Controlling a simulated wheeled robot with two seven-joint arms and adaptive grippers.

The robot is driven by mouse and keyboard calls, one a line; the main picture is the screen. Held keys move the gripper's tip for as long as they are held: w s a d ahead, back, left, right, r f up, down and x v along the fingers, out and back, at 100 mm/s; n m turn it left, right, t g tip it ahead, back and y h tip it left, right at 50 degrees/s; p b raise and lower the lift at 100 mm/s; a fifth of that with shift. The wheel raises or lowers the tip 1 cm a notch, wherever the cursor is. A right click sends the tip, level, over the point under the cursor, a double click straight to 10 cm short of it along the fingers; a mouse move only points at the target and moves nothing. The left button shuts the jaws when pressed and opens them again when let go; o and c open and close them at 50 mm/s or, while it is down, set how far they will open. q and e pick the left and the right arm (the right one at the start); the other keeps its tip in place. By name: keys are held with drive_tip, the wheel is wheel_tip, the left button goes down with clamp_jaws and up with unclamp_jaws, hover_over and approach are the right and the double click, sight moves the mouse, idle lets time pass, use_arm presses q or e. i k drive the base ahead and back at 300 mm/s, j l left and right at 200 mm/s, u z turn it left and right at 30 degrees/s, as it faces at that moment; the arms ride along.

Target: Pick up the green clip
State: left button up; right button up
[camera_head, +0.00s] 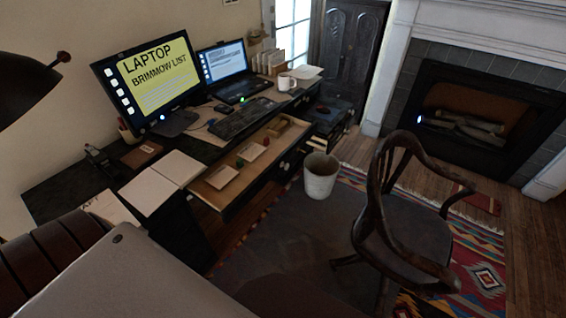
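A small green spot (240,162) shows in the open wooden desk drawer (204,194), between two pale pads. It may be the green clip, but it is too small to make out its shape. Neither of my grippers shows in the head view.
A monitor (150,80), a laptop (222,62), a keyboard (243,118) and a white mug (286,82) stand on the desk. An open notebook (163,183) lies left of the drawer. A white bin (320,176) and a wooden chair (400,228) stand on the floor to the right.

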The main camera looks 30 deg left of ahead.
sight(239, 164)
drive_tip(key=u, duration=1.25)
